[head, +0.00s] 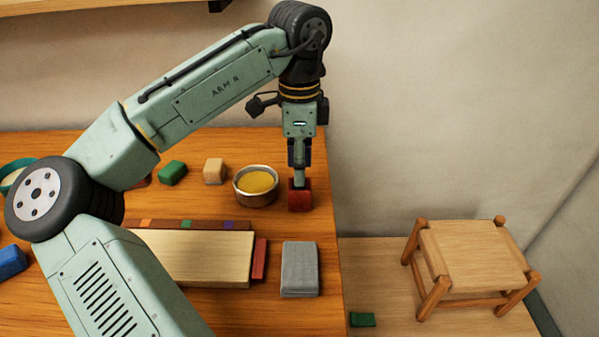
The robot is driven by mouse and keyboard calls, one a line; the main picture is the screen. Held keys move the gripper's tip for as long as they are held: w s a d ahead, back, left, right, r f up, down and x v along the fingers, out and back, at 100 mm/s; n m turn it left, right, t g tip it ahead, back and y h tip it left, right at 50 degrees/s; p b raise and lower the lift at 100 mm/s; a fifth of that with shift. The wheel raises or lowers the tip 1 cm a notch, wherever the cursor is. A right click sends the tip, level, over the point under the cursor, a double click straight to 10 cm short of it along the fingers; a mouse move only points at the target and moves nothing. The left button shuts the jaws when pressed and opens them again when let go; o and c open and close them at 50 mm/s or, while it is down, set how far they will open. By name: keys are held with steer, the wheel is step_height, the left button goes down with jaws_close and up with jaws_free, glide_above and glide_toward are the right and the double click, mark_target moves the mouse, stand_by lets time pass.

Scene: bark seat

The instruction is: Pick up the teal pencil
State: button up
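I cannot make out a teal pencil in the head view. My gripper (299,180) points straight down at the table's right side. Its tip meets or overlaps a small dark red block-like object (300,200). I cannot tell whether it touches this object, or whether the fingers are open or shut. My arm hides part of the table on the left.
A metal bowl with yellow contents (257,182) stands just left of the gripper. Tan (215,171) and green (172,172) blocks lie further left. A pale board (200,260) and grey block (299,268) lie in front. A stool (475,255) stands lower right.

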jaws_close()
stand_by(0.3)
